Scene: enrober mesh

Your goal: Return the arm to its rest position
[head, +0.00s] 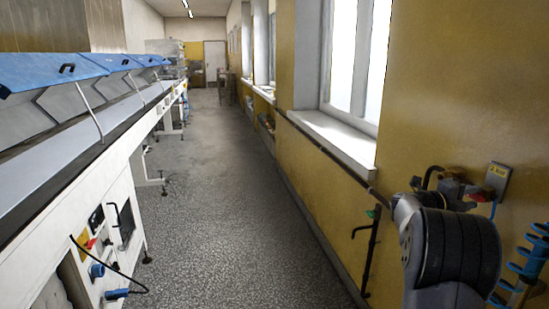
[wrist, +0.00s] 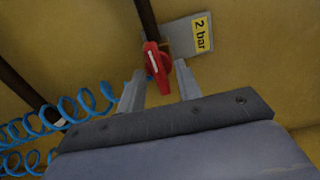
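My gripper (wrist: 160,68) shows in the wrist view with its two grey fingers spread apart. A red valve handle (wrist: 157,66) on a dark pipe appears in the gap between the fingertips, with visible space on both sides. How far it lies beyond the tips is hard to tell. In the head view my arm (head: 450,245) is at the lower right, close to the yellow wall. The red handle (head: 474,194) shows just behind the arm there. The gripper fingers are hidden in the head view.
A "2 bar" plate (wrist: 202,36) is on the wall beside the valve. A coiled blue hose (wrist: 70,112) hangs to the left in the wrist view. A window sill (head: 335,140) juts from the wall. Machines with blue lids (head: 50,70) line the left; the grey aisle (head: 220,200) is clear.

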